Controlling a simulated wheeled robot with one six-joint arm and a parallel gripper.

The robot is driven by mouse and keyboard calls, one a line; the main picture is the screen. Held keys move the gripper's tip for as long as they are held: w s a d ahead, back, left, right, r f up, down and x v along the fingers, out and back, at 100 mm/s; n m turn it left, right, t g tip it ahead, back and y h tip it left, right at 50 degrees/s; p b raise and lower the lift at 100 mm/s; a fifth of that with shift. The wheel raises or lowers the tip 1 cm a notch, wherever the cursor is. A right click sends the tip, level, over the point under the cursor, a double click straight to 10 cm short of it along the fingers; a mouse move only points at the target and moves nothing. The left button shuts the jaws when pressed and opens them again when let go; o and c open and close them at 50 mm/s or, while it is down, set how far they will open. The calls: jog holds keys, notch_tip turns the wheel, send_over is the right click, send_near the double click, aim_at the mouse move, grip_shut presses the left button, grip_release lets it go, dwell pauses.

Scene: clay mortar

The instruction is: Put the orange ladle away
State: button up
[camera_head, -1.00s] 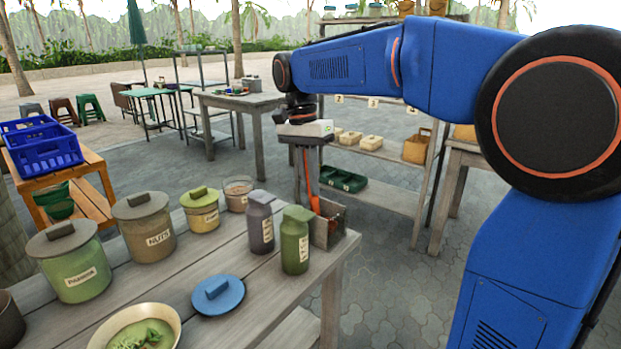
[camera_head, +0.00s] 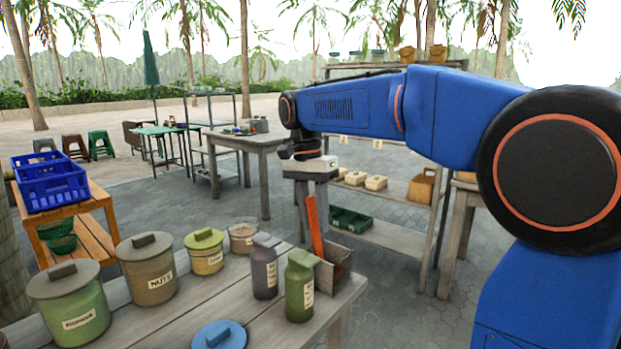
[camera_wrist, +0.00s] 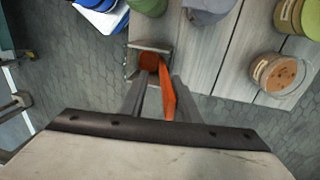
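The orange ladle (camera_head: 316,229) stands tilted in the open wooden holder (camera_head: 325,278) at the right end of the near table. In the wrist view its round bowl (camera_wrist: 149,62) is low inside the holder (camera_wrist: 134,72), and its handle rises towards the camera. My gripper (camera_head: 311,205) is directly above the holder, pointing down. Its fingers (camera_wrist: 160,105) are apart, one either side of the handle, with a visible gap on the left. The handle is close to the right finger; I cannot tell whether they touch.
A green bottle (camera_head: 299,288) and a dark grey bottle (camera_head: 264,270) stand just left of the holder. Lidded jars, including the nuts jar (camera_head: 148,270), and a blue lid (camera_head: 218,336) share the table (camera_head: 283,335). Shelves (camera_head: 385,235) stand behind. Paving right of the table is clear.

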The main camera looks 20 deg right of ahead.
jog(key=r, duration=0.5)
jog(key=w+a+r, duration=0.1)
jog(key=r, duration=0.8)
jog(key=shift+w+a+r, duration=0.15)
jog(key=shift+w+r, duration=0.2)
jog(key=s+d+f+n+t, duration=0.3)
jog(key=s+d+f+n, duration=0.2)
jog(key=s+f, duration=0.9)
jog(key=s+d+f+n+t+y, duration=0.1)
jog(key=s+d+f+n+t, duration=0.2)
jog(key=s+f, duration=1.1)
notch_tip(320, 180, down, 3)
jog(key=d+n, duration=0.2)
jog(key=shift+s+d+f+n, duration=0.15)
jog(key=shift+d+f+n, duration=0.05)
jog(key=shift+d+n, duration=0.2)
